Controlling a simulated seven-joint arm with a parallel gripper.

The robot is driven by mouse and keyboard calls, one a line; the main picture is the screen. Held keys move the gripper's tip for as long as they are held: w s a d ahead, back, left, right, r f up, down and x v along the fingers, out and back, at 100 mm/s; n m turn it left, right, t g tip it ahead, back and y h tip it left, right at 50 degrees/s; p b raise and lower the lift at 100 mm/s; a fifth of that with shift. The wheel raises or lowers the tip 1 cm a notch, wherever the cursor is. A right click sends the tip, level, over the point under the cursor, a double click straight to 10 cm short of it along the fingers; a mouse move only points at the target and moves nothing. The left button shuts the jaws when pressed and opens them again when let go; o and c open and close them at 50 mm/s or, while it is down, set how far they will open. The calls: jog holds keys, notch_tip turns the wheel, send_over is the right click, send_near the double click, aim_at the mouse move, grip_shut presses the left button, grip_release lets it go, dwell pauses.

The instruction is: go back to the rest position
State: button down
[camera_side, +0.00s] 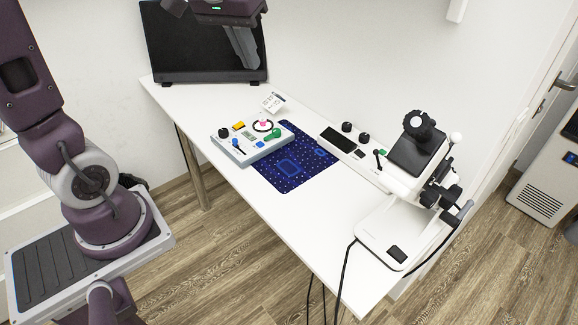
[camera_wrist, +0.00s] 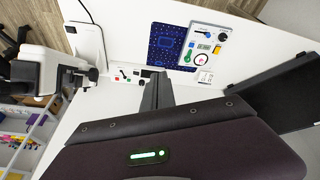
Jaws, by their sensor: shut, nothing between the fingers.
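My gripper (camera_side: 248,62) hangs at the top of the side view, in front of the dark monitor and high above the white table. Its fingers are together with nothing between them. In the wrist view the fingers (camera_wrist: 157,92) show as one grey closed shape pointing over the table. The white table (camera_side: 322,225) stands below, with a blue patterned mat (camera_side: 318,178) and a control box (camera_side: 240,152) with coloured knobs and buttons on it. The box lies partly over the mat's edge, well below and apart from my gripper.
The dark monitor (camera_side: 200,50) stands at the table's far end, close behind my gripper in the picture. A white microscope-like device (camera_side: 385,228) stands at the right. A panel with black knobs (camera_side: 352,143) lies near the wall.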

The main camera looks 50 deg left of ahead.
jog(key=s+d+m, duration=0.2)
jog(key=s+d, duration=0.2)
jog(key=s, duration=0.5)
jog(key=s+d+f+m+t+h, duration=0.1)
jog(key=s+d+m, duration=0.1)
jog(key=s+d, duration=0.3)
jog(key=s, duration=0.3)
jog(key=shift+s+d+f+m+t, duration=0.15)
jog(key=shift+s+f+m+t, duration=0.15)
jog(key=shift+s, duration=0.1)
